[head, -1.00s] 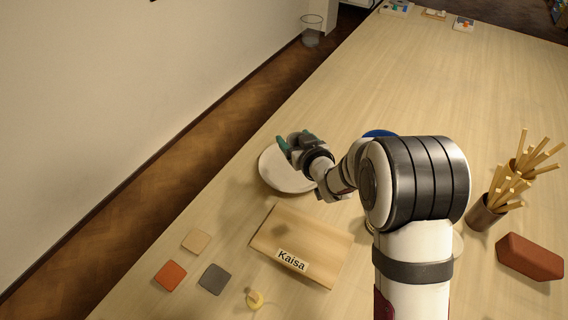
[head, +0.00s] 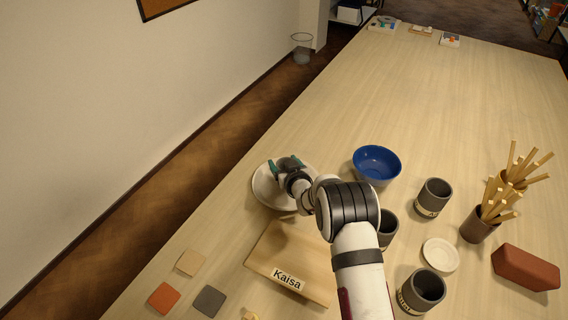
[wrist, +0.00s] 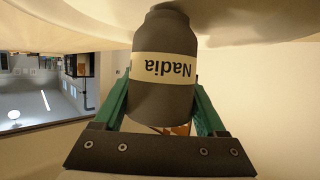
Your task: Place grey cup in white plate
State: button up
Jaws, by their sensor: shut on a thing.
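My gripper (head: 287,167) is over the white plate (head: 262,194) at the left side of the table in the head view. In the wrist view its green fingers (wrist: 160,108) are shut on a dark grey cup (wrist: 165,100) with a cream label reading "Nadia". The label looks upside down there, with the pale plate (wrist: 70,22) across the top of the picture. The cup's end is close to the plate; I cannot tell whether they touch. In the head view the gripper mostly hides the cup.
A blue bowl (head: 377,164) stands right of the plate. Further grey cups (head: 433,198), (head: 388,230), (head: 422,291), a small white dish (head: 440,255), stick holders (head: 478,226) and a red-brown block (head: 526,267) are right. A "Kaisa" board (head: 285,250) lies in front.

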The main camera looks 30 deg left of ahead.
jog(key=shift+f, duration=0.25)
jog(key=o, duration=1.4)
jog(key=shift+o, duration=0.2)
